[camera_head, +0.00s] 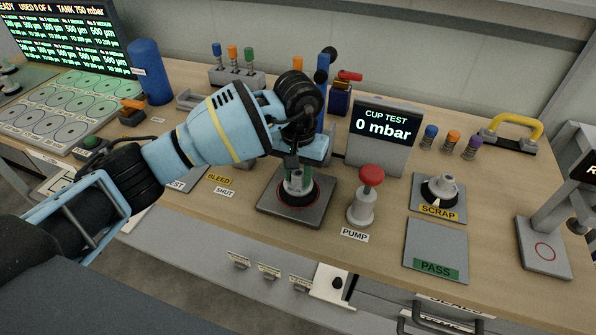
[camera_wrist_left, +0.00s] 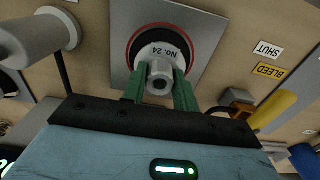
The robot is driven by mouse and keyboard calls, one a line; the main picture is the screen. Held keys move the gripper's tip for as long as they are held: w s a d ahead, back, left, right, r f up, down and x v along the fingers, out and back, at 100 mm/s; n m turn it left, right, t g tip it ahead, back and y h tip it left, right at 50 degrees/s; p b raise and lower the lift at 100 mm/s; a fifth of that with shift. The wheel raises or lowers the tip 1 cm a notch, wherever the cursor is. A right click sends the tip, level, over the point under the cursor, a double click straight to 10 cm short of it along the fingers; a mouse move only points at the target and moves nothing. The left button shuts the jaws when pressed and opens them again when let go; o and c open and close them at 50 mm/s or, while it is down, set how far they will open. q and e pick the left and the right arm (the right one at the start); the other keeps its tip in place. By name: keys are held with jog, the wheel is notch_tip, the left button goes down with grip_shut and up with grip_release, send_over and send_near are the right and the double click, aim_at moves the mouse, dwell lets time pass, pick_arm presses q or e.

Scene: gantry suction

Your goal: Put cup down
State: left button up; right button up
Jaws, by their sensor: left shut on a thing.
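My left gripper (camera_head: 298,180) points down over the grey test plate (camera_head: 268,207), left of the red-topped pump. In the left wrist view its green fingers (camera_wrist_left: 160,88) are shut on a suction cup (camera_wrist_left: 160,52) with a white collar marked "No. 24" and a dark lip. The cup sits centred within the red ring of the plate (camera_wrist_left: 120,50). I cannot tell for sure whether its lip touches the plate. The cup test display (camera_head: 383,130) reads 0 mbar. My right gripper is not in view.
The pump (camera_head: 363,205) stands close on the right. A grey and dark cup (camera_head: 440,190) is on the scrap plate (camera_head: 425,208); the pass plate (camera_head: 435,243) is empty. A blue-bodied valve with a red handle (camera_head: 343,90) stands behind. BLEED and SHUT labels (camera_head: 222,185) lie left.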

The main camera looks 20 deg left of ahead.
pick_arm(q)
jog(key=o, duration=1.1)
jog(key=shift+f, duration=0.1)
jog(key=shift+c, duration=0.2)
notch_tip(320, 180, up, 12)
